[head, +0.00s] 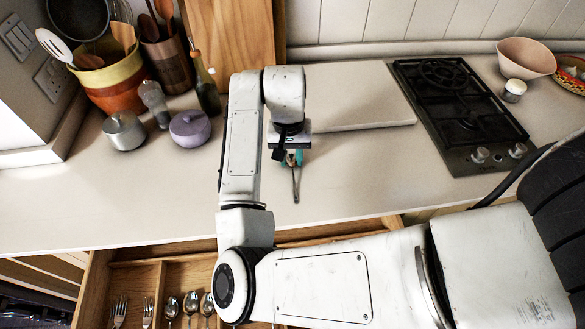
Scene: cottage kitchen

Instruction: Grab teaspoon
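A thin metal utensil (296,186), which looks like a teaspoon, shows directly below my gripper (291,158) over the counter. The gripper points down, with its teal fingertips at the utensil's upper end. I cannot tell whether the fingers are closed on it or whether it lies on the counter. Several spoons (190,304) lie in a compartment of the open wooden drawer (98,280), below and left of the gripper. My arm hides the drawer's middle and right part.
Forks (147,311) lie in the drawer's left compartment. A cutting board (345,97) lies behind the gripper, and a gas hob (458,115) is to the right. A silver pot (124,131), a purple pot (190,128) and a bottle (205,88) stand left. The front counter (150,195) is clear.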

